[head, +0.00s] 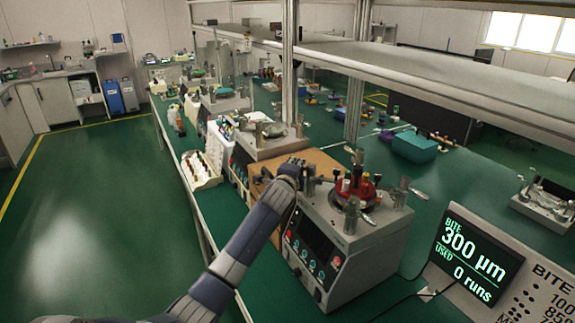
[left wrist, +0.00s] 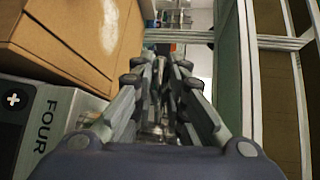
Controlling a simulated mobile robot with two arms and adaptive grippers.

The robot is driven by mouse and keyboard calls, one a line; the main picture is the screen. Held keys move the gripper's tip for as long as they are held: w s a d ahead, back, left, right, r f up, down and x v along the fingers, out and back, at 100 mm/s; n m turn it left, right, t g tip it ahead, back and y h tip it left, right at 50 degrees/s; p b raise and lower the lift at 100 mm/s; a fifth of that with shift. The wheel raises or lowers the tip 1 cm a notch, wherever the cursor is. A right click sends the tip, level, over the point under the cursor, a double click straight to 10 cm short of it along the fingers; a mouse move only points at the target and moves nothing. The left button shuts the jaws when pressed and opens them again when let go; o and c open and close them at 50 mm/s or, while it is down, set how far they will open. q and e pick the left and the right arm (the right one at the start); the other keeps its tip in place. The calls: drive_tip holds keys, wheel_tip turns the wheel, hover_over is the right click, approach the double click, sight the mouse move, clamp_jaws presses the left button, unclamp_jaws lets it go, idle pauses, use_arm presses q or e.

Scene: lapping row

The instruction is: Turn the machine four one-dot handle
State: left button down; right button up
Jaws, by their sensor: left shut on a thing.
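Machine four (head: 322,272) is a grey box with a dark front panel and several red and teal buttons. Its FOUR label (left wrist: 45,127) shows in the left wrist view. On its top are a red round part (head: 365,190) and several metal posts with lever handles, one at the right (head: 404,192). My left gripper (head: 312,182) is at the post on the machine's back left corner. It is shut on a metal handle (left wrist: 156,112), which is mostly hidden between the fingers. I cannot make out dots on any handle. My right gripper is not in view.
A cardboard box (head: 312,160) stands close behind the machine, beside my left gripper. A display (head: 473,254) at the right reads BITE 300 µm, USED 0 runs. More machines (head: 268,145) line the green bench. A metal shelf (head: 400,62) runs overhead. The floor at left is clear.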

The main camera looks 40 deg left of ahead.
use_arm(q)
drive_tip(key=shift+s+d+f+n+g+y+b, duration=0.15)
drive_tip(key=shift+s+f+n+g+y+b, duration=0.15)
drive_tip(key=shift+n+g+y, duration=0.25)
drive_tip(key=shift+s+d+r+n+g+y+b, duration=0.15)
drive_tip(key=shift+s+n+g+y+b, duration=0.25)
drive_tip(key=shift+n+g+y+b, duration=0.45)
drive_tip(key=shift+s+d+f+n+g+y+b, duration=0.1)
drive_tip(key=shift+s+n+g+y+b, duration=0.25)
drive_tip(key=shift+n+g+y+b, duration=0.6)
drive_tip(key=shift+s+d+r+n+g+y+b, duration=0.15)
drive_tip(key=shift+s+n+g+y+b, duration=0.3)
drive_tip(key=shift+n+g+y, duration=0.45)
drive_tip(key=shift+n+y, duration=0.25)
drive_tip(key=c, duration=1.6)
unclamp_jaws()
